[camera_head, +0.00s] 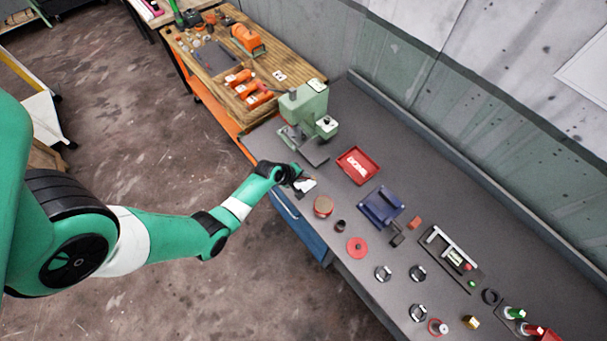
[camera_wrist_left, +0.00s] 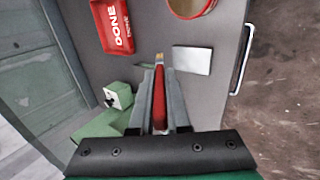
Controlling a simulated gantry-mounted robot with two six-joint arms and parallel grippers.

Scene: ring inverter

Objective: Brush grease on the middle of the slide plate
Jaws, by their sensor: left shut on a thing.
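My left gripper (camera_head: 300,179) is over the bench near its front edge. In the left wrist view its jaws (camera_wrist_left: 159,100) are shut on a slim brush with a red handle (camera_wrist_left: 159,108). The brush's small tan tip (camera_wrist_left: 159,58) points away from the gripper. A pale flat rectangle (camera_wrist_left: 192,60) lies on the bench beside the brush tip; it also shows in the head view (camera_head: 308,186). A round red tin (camera_head: 323,206) stands close by. I cannot tell which part is the slide plate. My right gripper is out of view.
A red DONE tray (camera_head: 357,166), a green press (camera_head: 305,108) and a dark blue fixture (camera_head: 380,207) stand on the bench (camera_head: 340,125). A grey-framed fixture (camera_head: 452,254) and several small parts lie further right. Bare bench shows behind the tray.

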